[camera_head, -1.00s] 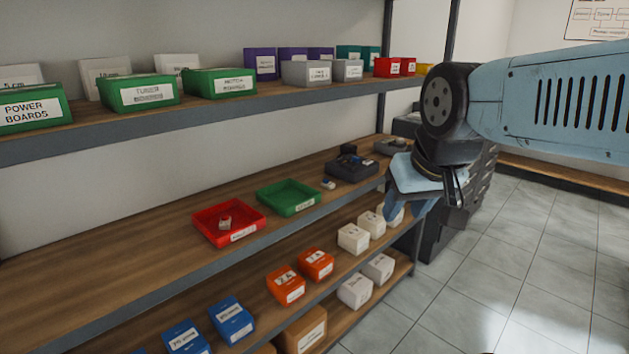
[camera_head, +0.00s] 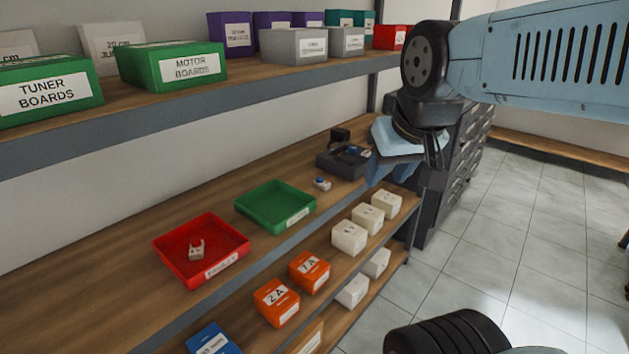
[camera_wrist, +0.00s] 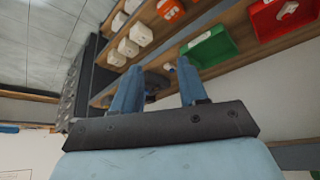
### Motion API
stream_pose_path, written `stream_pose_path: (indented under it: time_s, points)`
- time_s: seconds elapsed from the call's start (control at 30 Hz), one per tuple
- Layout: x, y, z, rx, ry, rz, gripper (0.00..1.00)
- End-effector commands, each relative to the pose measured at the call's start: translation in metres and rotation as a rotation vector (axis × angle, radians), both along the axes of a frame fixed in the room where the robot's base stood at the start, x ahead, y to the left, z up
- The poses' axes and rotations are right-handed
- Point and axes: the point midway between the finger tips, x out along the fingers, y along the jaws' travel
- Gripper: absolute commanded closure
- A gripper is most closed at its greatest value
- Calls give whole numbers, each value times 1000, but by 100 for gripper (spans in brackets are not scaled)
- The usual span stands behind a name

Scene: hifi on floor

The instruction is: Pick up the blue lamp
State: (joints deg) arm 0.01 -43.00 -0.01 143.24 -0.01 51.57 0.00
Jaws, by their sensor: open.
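A small lamp with a blue top and whitish base (camera_head: 322,183) stands on the wooden middle shelf, between the green tray and a dark box. In the wrist view a small whitish thing (camera_wrist: 168,67) beside the green tray looks like this lamp, but its colour is unclear. My gripper (camera_head: 388,165) is at the right in the head view, near the shelf's front edge, right of the lamp and apart from it. The wrist view shows its two blue fingers (camera_wrist: 158,68) spread with nothing held between them.
The green tray (camera_head: 245,207) is empty. The red tray (camera_head: 172,265) holds a small red-topped piece (camera_head: 196,250). The dark box (camera_head: 335,168) holds small dark and blue parts. An upper shelf (camera_head: 150,116) with labelled bins hangs above. Open tiled floor (camera_head: 500,250) lies right.

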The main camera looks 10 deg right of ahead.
Motion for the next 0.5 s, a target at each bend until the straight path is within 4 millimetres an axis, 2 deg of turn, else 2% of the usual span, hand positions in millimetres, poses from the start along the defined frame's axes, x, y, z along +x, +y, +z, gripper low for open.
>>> stream_pose_path:
  time_s: [0.07,0.27,0.5]
  points:
    - [0,0,0,0,0,0,56]
    - [5,3,-5,51,35,-33,37]
    - [33,26,-30,320,203,-221,36]
